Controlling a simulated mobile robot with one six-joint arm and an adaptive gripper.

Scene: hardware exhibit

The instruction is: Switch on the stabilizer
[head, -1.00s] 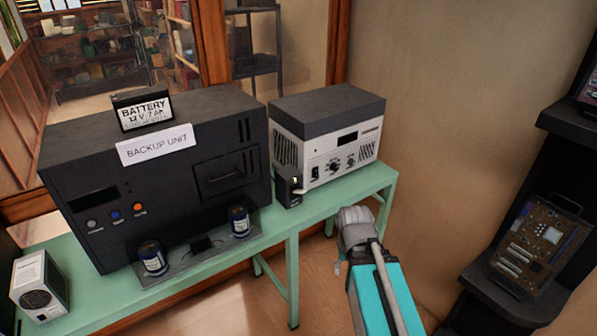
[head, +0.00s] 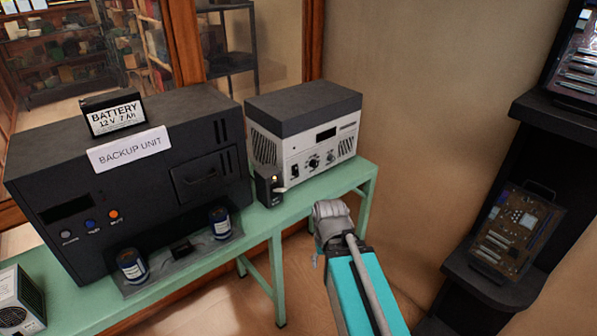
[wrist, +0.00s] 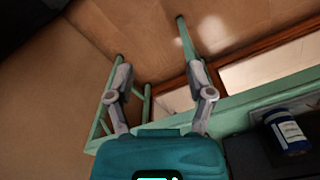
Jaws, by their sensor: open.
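The stabilizer (head: 305,125) stands at the right end of the green table, a box with a dark lid and a light front. Its front has a dark rocker switch (head: 295,171), round knobs (head: 315,162), a small dark display and vents. I cannot tell the switch's position. My arm's grey wrist (head: 332,220) is in front of the table's right end, apart from the stabilizer. My gripper (wrist: 158,68) is open and empty in the wrist view, over the floor and table edge; the head view mostly hides its fingers. The stabilizer is not recognisable in the wrist view.
The large black backup unit (head: 130,190) fills the table's (head: 345,180) middle, with a battery (head: 113,114) on top. A small black device (head: 269,187) stands close in front of the stabilizer. Blue cans (head: 220,223) stand before the unit. A black shelf (head: 500,285) is at right.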

